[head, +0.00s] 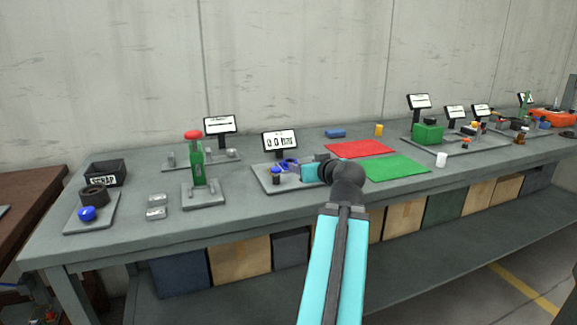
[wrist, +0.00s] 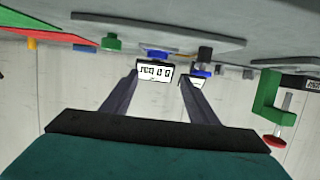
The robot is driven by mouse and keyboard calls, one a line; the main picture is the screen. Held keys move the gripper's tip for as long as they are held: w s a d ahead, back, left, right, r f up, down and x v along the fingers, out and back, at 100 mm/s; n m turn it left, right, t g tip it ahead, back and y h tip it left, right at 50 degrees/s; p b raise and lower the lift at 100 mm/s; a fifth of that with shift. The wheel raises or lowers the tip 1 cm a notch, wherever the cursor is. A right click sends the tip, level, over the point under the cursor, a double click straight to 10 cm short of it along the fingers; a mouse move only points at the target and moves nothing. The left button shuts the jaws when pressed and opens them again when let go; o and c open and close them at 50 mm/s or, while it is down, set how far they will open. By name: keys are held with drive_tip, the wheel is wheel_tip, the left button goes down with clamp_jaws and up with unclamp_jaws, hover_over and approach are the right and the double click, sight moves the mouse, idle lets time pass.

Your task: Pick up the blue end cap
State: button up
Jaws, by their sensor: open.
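My gripper (wrist: 159,78) is open in the wrist view, with two dark fingers apart and nothing held between them. In the head view its teal body (head: 311,172) is over the right part of the middle grey plate (head: 262,183); its fingertips are not clear there. A small dark cylinder with a blue top (head: 276,175), possibly the blue end cap, stands on this plate left of my gripper. It also appears in the wrist view, which is upside down, as a dark cylinder with blue (wrist: 202,60). Another rounded blue piece (head: 87,213) sits on the left plate.
A blue item (head: 288,163) lies behind the cylinder, beside a display (head: 280,141). A green press with a red knob (head: 196,160) stands to the left. Red (head: 359,148) and green (head: 397,168) mats lie right.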

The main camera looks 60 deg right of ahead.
drive_tip(key=shift+d, duration=0.15)
drive_tip(key=shift+w+d+p, duration=0.25)
drive_tip(key=shift+p, duration=0.35)
drive_tip(key=shift+p+x, duration=1)
drive_tip(key=shift+p, duration=0.1)
drive_tip(key=shift+w+p, duration=0.15)
drive_tip(key=shift+p, duration=0.4)
drive_tip(key=p+x, duration=0.1)
drive_tip(key=p, duration=0.3)
drive_tip(key=shift+w+d+p, duration=0.2)
drive_tip(key=shift+p, duration=0.2)
drive_tip(key=p, duration=0.4)
drive_tip(key=shift+w+d+f, duration=0.25)
drive_tip(key=shift+w+f, duration=0.05)
drive_tip(key=shift+w, duration=0.05)
drive_tip(key=shift+x, duration=1.45)
drive_tip(key=shift+f, duration=0.15)
